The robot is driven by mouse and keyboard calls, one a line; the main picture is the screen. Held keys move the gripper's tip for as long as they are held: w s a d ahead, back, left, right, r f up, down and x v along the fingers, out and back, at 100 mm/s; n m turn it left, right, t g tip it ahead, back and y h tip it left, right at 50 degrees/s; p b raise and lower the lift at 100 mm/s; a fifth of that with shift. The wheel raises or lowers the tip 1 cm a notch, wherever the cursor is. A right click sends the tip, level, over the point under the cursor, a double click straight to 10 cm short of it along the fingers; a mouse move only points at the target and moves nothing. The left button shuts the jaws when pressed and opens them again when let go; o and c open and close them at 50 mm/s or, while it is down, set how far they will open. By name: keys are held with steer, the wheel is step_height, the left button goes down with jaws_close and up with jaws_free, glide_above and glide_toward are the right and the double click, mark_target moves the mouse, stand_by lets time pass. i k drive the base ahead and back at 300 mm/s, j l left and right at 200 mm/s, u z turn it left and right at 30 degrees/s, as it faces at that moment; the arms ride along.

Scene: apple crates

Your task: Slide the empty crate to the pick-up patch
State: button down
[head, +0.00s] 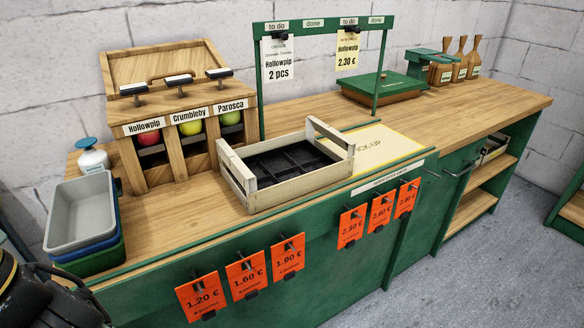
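The empty crate (288,194) is a pale slatted wooden box with raised ends and a dark divided insert. It stands upright near the middle of the counter, close to the front edge, and no apples show in it. The pick-up patch (397,139) is a pale yellow area with lettering, just right of the crate. The crate's right end hides the patch's left part; I cannot tell whether it rests on the patch. My gripper is not in view; only dark parts of my arm show at the bottom left.
A wooden apple dispenser (193,115) stands behind left of the crate. A green frame (388,50) with hanging order cards rises behind it. Stacked bins (83,212) and a white bottle (92,158) are at the left. Orange price tags (246,275) hang along the front. A green-lidded box (385,85) stands behind the patch.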

mark_target(271, 173)
steer(key=i+l, duration=0.15)
steer(key=l, duration=0.15)
steer(key=i+l, duration=0.15)
steer(key=l, duration=0.2)
steer(key=i+l, duration=0.2)
steer(key=l+u, duration=0.1)
steer(key=u, duration=0.35)
steer(key=i+l+u, duration=0.1)
steer(key=u, duration=0.35)
steer(key=l+u, duration=0.15)
steer(key=u, duration=0.3)
steer(key=i+u, duration=0.3)
steer(key=i, duration=0.15)
